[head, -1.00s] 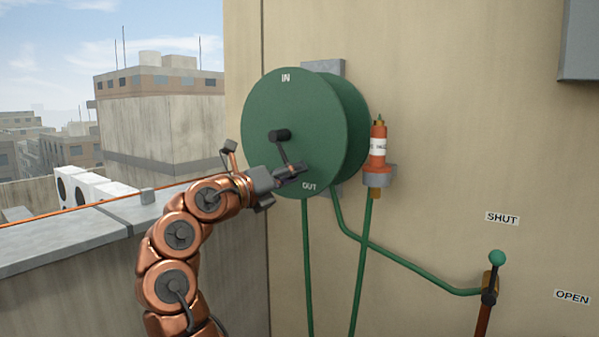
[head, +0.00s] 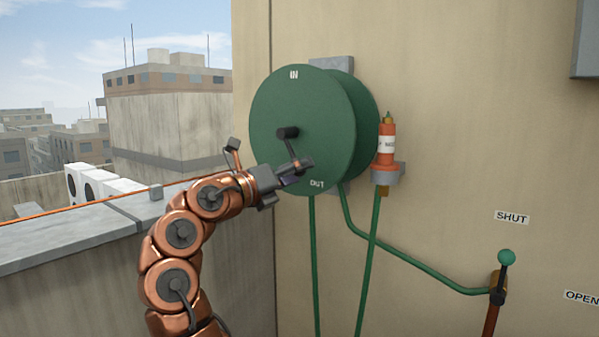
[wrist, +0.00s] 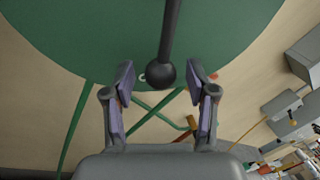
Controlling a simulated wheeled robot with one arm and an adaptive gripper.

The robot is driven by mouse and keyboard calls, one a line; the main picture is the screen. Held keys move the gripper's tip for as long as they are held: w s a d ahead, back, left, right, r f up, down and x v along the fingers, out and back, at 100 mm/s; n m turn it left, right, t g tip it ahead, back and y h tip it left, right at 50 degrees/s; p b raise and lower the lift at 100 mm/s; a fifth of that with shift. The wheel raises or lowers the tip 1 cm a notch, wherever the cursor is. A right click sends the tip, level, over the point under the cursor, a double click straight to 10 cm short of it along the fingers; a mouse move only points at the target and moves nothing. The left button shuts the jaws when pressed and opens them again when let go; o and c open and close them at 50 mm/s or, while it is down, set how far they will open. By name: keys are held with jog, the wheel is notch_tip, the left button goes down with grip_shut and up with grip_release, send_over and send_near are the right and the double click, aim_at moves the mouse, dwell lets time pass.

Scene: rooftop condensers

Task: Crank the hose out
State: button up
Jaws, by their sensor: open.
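The green hose reel (head: 300,95) is mounted on the wall, marked IN at the top and OUT at the bottom. Its dark crank arm (head: 291,148) runs from the hub down toward the OUT mark. My gripper (head: 303,170) is at the crank's lower end. In the wrist view, the crank's round dark knob (wrist: 160,75) sits between the two open fingers of my gripper (wrist: 162,86), with a gap on both sides. Green hose (head: 313,260) hangs below the reel. In the head view the fingers partly hide the knob.
An orange nozzle (head: 387,145) stands in a grey holder right of the reel. A parapet (head: 100,235) with an orange cable runs along the left.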

jog(key=v, duration=1.1)
dwell(0.4)
